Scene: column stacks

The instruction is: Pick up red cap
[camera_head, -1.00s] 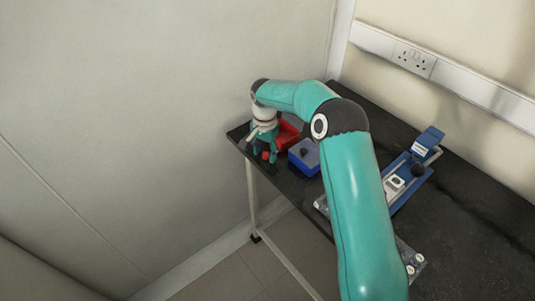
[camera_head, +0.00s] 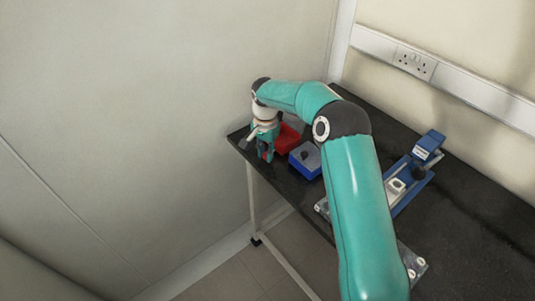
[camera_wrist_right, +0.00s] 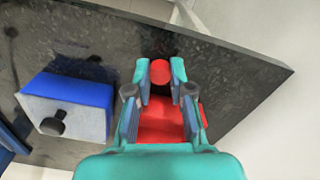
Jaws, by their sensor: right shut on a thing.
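The red cap (camera_wrist_right: 161,70) shows in the right wrist view as a small round red top between the fingertips of my right gripper (camera_wrist_right: 160,76). The fingers are shut on it from both sides. A dark patch lies just below the cap; I cannot tell whether it is shadow or a part beneath it. In the head view my right gripper (camera_head: 265,150) points down at the far left corner of the black table, and its fingers mostly hide the cap. My left gripper is in neither view.
A red box (camera_wrist_right: 162,122) is right beside the gripper, partly hidden by the fingers. A blue box (camera_head: 306,160) with a grey top and black knob stands close by. A blue device (camera_head: 412,178) stands farther right on the black table (camera_head: 465,220). The table's corner is near.

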